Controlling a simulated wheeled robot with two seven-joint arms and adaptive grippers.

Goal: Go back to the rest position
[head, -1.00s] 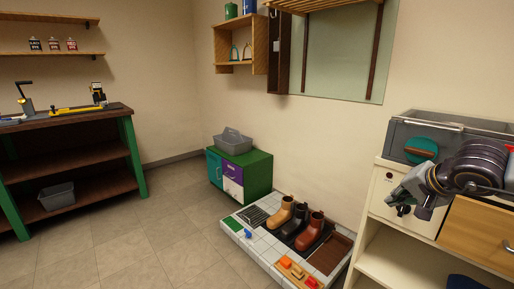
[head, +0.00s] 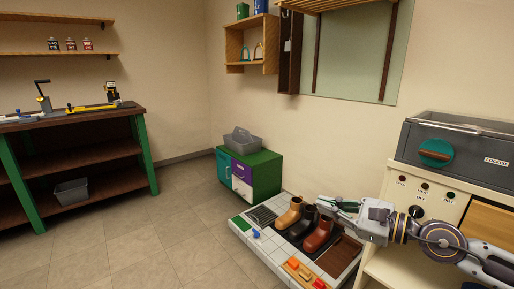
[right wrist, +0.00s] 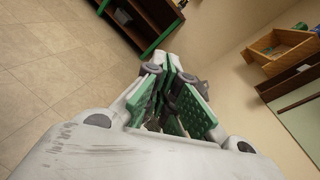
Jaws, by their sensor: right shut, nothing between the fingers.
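My right gripper (head: 332,206) is in the head view, in front of the cream cabinet and level with the tops of the boots on the floor platform. In the right wrist view its green-padded fingers (right wrist: 175,100) are closed together with nothing between them. My right arm comes in from the lower right and points left. My left gripper is not in view.
Several boots (head: 318,234) stand on a tiled platform (head: 262,240). A green cabinet (head: 262,178) with a grey caddy (head: 243,143) is behind. A workbench (head: 75,120) is at the left. The middle floor is clear.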

